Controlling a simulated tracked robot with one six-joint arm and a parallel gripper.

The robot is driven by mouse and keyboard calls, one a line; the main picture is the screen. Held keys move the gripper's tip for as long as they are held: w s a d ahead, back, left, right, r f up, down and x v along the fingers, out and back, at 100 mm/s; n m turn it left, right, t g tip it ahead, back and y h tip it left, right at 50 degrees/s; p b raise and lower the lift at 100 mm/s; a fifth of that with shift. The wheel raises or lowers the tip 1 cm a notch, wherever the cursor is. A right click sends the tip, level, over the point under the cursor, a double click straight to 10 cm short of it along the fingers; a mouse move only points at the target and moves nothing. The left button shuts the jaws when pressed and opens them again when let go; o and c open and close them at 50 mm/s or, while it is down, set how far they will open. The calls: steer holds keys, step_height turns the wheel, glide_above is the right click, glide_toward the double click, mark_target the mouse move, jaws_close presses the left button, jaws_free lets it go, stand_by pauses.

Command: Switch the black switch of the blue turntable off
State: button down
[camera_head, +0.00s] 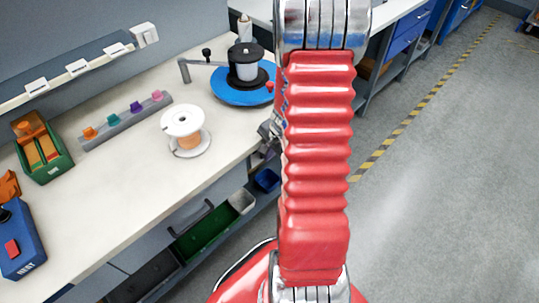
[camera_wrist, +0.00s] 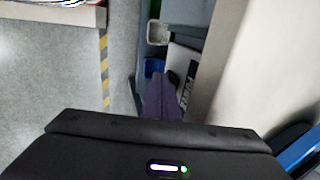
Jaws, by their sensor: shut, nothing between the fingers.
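The blue turntable (camera_head: 230,95) is a round blue disc on the far right part of the bench in the head view. A black holder with a white-grey spool (camera_head: 246,59) stands on it, and a small red knob sits at its right side. I cannot make out the black switch; my arm covers the area just right of the turntable. A blue and black edge (camera_wrist: 302,152), probably the turntable, shows at the lower right of the wrist view. My gripper (camera_wrist: 160,78) is shut and empty in the wrist view, pointing down past the bench edge. The arm hides it in the head view.
A white spool (camera_head: 183,119) stands on the bench nearer me. A grey rail (camera_head: 127,121) with coloured clips, a green box (camera_head: 45,158) and a blue box with a red button (camera_head: 20,240) are to the left. Bins (camera_head: 207,235) sit below the bench; the floor at right is clear.

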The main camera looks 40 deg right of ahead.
steer(key=shift+r, duration=0.1)
steer(key=shift+r, duration=0.75)
steer(key=s+r, duration=0.7)
steer(key=r, duration=0.3)
steer(key=shift+d, duration=0.15)
stand_by(0.6)
